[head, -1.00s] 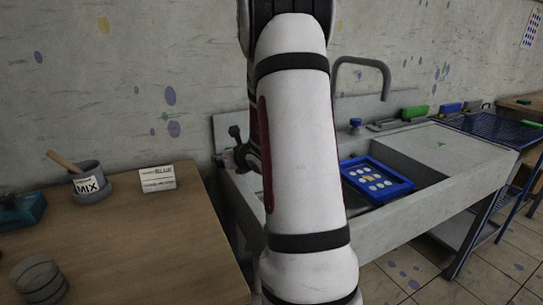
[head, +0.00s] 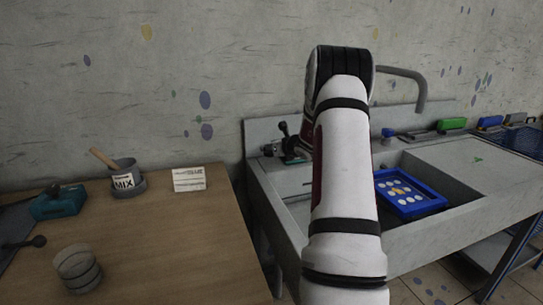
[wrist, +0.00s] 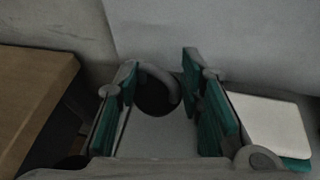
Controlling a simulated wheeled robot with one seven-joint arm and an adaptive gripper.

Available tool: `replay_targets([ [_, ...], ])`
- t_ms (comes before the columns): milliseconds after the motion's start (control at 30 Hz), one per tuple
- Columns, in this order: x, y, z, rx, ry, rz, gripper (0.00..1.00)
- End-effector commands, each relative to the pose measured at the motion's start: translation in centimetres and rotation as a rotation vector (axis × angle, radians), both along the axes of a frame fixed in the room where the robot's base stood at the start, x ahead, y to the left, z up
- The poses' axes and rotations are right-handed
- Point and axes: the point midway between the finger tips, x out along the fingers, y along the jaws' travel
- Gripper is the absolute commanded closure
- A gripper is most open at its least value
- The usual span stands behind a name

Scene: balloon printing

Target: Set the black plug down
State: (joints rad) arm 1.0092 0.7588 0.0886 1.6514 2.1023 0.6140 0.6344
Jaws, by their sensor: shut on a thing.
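The black plug (wrist: 153,98) is a dark round thing between the fingers of my gripper (wrist: 160,85) in the wrist view, with a grey curved rim around its upper side. My gripper has green-faced fingers and is shut on it. In the head view my gripper (head: 292,148) is at the left end of the grey sink (head: 460,180), partly hidden behind my arm. I cannot tell from these views whether the plug touches a surface.
A blue frame (head: 408,208) with pale discs lies at the sink basin. A grey tap (head: 418,85) arches behind it. The wooden table (head: 150,240) at left holds a MIX pot (head: 124,181), a white card (head: 188,179) and a grey jar (head: 77,270).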

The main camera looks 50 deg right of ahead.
Motion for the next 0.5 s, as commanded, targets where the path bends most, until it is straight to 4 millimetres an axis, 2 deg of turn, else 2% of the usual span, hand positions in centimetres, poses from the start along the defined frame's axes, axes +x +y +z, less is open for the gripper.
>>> replay_targets([
  [67, 0.1, -0.6, -0.2, -0.001, -0.001, -0.001, 0.98],
  [200, 0.1, -0.4, -2.5, 0.002, 0.001, -0.001, 0.98],
  [300, 0.1, -0.4, -3.5, 0.001, 0.000, 0.000, 0.98],
  [500, 0.1, -0.4, -3.5, -0.002, 0.000, -0.001, 0.98],
])
